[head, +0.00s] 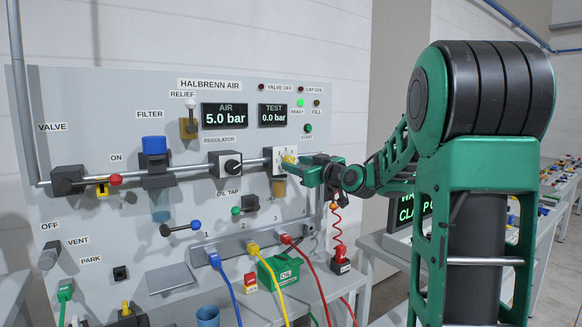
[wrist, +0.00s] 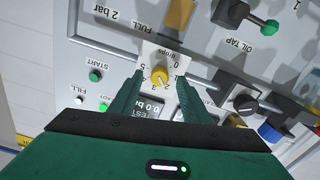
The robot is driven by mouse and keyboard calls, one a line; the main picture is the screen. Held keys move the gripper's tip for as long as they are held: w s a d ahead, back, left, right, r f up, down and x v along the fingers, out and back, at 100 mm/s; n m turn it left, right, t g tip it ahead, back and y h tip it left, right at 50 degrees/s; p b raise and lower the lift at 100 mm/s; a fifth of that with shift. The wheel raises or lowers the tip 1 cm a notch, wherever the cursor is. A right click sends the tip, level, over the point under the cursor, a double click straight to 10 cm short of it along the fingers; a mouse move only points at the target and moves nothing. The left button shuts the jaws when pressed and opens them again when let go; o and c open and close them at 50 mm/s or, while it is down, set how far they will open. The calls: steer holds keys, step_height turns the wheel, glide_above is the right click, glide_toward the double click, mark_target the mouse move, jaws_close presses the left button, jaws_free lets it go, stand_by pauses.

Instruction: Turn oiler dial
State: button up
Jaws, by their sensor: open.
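The oiler dial is a small yellow knob on a white numbered plate. In the wrist view the dial (wrist: 160,75) lies between the tips of my gripper's two green fingers, and the numbered plate (wrist: 163,56) is around it. My gripper (wrist: 160,79) is open, with a visible gap on each side of the dial. In the head view the dial (head: 289,158) is on the air line, right of the regulator, and my gripper (head: 300,168) reaches it from the right. I cannot tell exactly which number the dial points to. The gripper hides part of the plate in the head view.
The black regulator knob (head: 232,166) is left of the oiler. The oil tap (head: 246,205) with its green-tipped lever is below. The start button (head: 308,128) and test display (head: 272,115) are above. Blue, yellow and red hoses (head: 316,272) hang below.

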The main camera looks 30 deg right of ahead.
mark_target(288, 161)
steer(key=shift+w, duration=1.25)
steer(key=shift+c, duration=0.5)
steer(key=c, duration=0.9)
steer(key=shift+c, duration=0.2)
steer(key=shift+m, duration=0.4)
steer(key=shift+a+m, duration=0.1)
steer(key=shift+m, duration=3.8)
